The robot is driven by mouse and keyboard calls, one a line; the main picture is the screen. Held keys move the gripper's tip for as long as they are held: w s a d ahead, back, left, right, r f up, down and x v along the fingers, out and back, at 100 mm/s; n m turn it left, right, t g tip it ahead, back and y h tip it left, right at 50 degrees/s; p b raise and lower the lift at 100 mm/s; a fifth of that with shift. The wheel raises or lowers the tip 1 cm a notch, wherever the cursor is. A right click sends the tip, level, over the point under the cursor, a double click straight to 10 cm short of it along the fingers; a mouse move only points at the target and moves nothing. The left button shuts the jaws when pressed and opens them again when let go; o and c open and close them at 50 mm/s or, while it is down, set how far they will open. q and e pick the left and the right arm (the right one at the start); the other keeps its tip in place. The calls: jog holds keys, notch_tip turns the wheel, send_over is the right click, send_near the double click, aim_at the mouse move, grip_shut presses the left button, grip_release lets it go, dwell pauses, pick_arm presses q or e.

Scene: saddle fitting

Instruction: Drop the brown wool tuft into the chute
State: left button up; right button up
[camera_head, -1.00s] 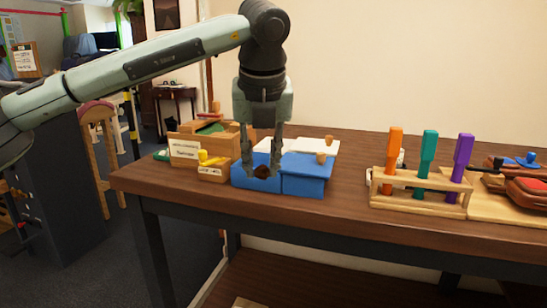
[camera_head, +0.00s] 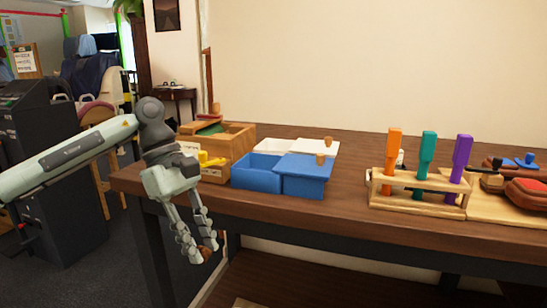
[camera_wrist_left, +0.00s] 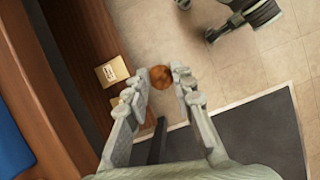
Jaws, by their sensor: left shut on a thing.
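The brown wool tuft (camera_head: 206,254) is a small dark ball between the fingertips of my left gripper (camera_head: 203,250). My left gripper is shut on it and hangs out in front of the table's front edge, below the level of the top. The tuft also shows in the left wrist view (camera_wrist_left: 161,76), with a finger on each side and the floor far below. I cannot make out for sure which thing is the chute. My right gripper is not in view.
An open blue box (camera_head: 257,178) with a blue lid (camera_head: 304,168) beside it stands on the brown table (camera_head: 345,206). A wooden box (camera_head: 236,137) is behind my arm. A rack (camera_head: 419,198) holds orange, teal and purple handled tools. A small labelled box (camera_wrist_left: 112,71) sits lower down.

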pick_arm(q)
jog(key=s+a+f+m+g+y, duration=0.2)
jog(key=s+a+f+m+y, duration=0.2)
jog(key=m, duration=0.8)
jog(key=shift+s+a+f, duration=0.45)
jog(key=shift+a+f, duration=0.15)
jog(key=shift+f, duration=0.05)
notch_tip(320, 180, down, 5)
jog(key=shift+f, duration=0.2)
jog(key=shift+w, duration=0.1)
